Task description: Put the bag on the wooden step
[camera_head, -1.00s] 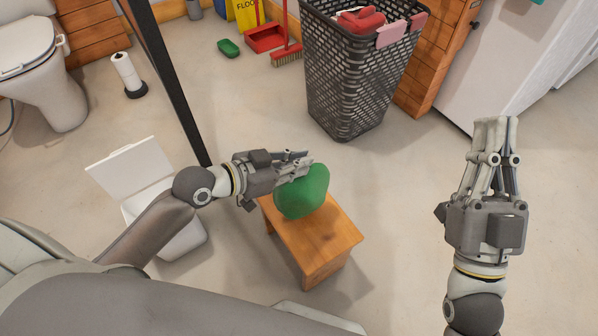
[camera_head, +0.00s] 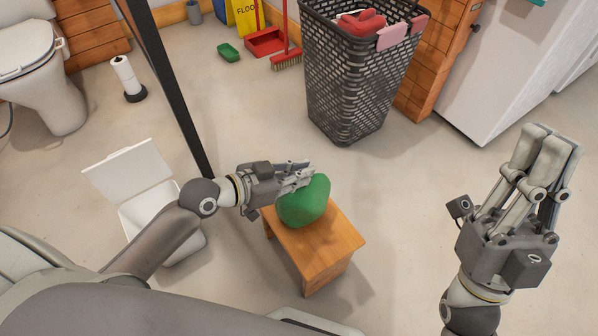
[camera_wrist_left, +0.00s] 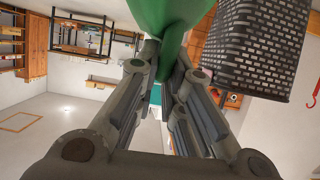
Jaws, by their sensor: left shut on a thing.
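The green bag (camera_head: 305,207) is over the top of the wooden step (camera_head: 336,241) in the head view. I cannot tell whether it touches the step's top. My left gripper (camera_head: 299,176) is shut on the bag's upper left part. In the left wrist view, the green bag (camera_wrist_left: 172,14) shows between the fingertips of the left gripper (camera_wrist_left: 167,62). My right gripper (camera_head: 548,145) is at the right of the head view, well away from the bag. It holds nothing that I can see, and its finger gap is not clear.
A dark laundry basket (camera_head: 352,100) stands behind the step. A white bin with a raised lid (camera_head: 128,172) is left of the step, below my left arm. A dark post (camera_head: 170,80) rises behind that arm. Clear floor lies right of the step.

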